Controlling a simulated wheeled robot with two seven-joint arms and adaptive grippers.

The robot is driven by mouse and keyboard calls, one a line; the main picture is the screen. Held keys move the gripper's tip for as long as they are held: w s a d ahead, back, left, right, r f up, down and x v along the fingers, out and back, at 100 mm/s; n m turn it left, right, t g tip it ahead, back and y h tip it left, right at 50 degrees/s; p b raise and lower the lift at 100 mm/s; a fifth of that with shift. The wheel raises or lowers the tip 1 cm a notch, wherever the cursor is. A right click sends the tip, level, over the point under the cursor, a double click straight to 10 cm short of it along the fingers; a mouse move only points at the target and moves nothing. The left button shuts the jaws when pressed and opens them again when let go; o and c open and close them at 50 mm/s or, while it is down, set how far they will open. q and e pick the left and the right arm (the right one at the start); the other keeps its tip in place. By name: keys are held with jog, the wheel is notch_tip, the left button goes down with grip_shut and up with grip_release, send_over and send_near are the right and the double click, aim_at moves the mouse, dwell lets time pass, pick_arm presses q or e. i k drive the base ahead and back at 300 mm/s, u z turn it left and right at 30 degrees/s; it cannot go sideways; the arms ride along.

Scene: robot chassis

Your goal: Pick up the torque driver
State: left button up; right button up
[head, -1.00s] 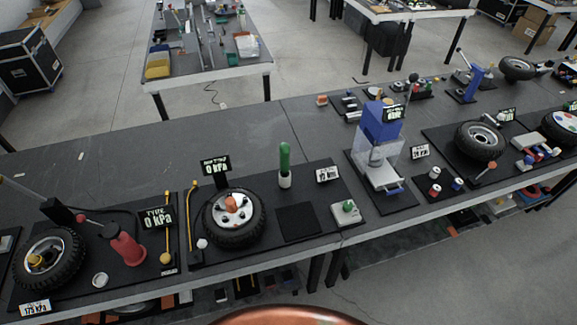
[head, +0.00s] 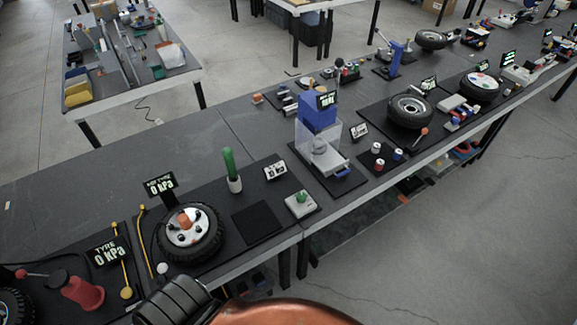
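A green-handled tool (head: 229,162), which looks like the torque driver, stands upright in a small white holder (head: 235,184) on a dark mat. Its lower end is hidden in the holder. It is behind and to the right of a small wheel (head: 205,248) with an orange hub. A black ribbed part at the bottom left and a copper-coloured part at the bottom edge look like my own body. Neither gripper's fingertips can be seen.
A dark square pad (head: 257,222) and a white box with a green knob (head: 300,204) lie in front of the holder. A number display (head: 275,171) stands to its right. A blue press (head: 318,130) is farther right.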

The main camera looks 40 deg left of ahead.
aim_at(227, 153)
jog(key=z, duration=0.25)
jog(key=i, duration=2.2)
jog(key=u, duration=3.3)
